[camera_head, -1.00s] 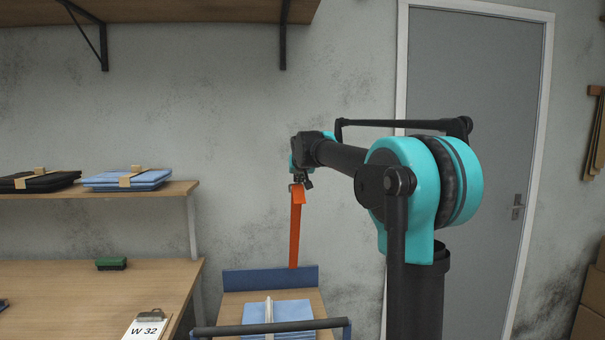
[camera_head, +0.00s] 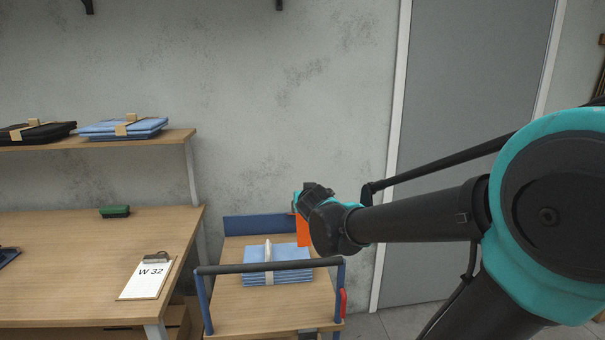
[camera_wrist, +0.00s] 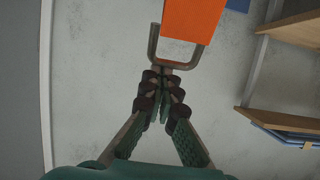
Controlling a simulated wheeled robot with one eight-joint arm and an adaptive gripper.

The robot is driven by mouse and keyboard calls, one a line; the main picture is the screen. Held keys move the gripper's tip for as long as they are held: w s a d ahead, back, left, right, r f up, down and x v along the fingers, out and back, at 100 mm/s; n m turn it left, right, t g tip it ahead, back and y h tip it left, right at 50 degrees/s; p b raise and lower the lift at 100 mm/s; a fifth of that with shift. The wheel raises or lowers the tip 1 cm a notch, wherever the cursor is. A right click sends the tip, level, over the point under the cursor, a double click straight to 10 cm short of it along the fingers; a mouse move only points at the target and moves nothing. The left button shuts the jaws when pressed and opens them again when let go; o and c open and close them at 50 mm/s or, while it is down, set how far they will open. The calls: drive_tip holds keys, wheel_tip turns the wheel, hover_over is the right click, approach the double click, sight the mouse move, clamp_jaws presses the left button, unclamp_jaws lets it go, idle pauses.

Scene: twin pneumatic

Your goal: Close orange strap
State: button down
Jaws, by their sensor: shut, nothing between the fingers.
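The orange strap (camera_head: 303,232) shows in the head view just left of the end of my arm, at the rear right of the cart; the arm hides part of it. In the wrist view the orange strap (camera_wrist: 192,18) comes in from the top and ends in a grey metal buckle loop (camera_wrist: 153,45). My gripper (camera_wrist: 168,72) is shut, with its fingertips at the lower bar of the loop. Nothing shows clearly between the fingers, and I cannot tell whether they touch the bar. The head view hides the fingertips.
A wooden-topped cart (camera_head: 225,300) with a blue back panel (camera_head: 256,228) and a dark front handle bar (camera_head: 270,266) carries a blue folded stack (camera_head: 277,273) with a pale band. A workbench (camera_head: 80,250) with a clipboard (camera_head: 148,280) stands left. A door (camera_head: 470,130) is behind my arm.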

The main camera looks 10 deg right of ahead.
sight(307, 241)
drive_tip(key=s+f, duration=0.2)
drive_tip(key=f, duration=0.2)
drive_tip(key=s+f, duration=0.2)
drive_tip(key=f, duration=0.2)
drive_tip(key=s+f, duration=0.2)
drive_tip(key=f, duration=0.2)
idle(0.5)
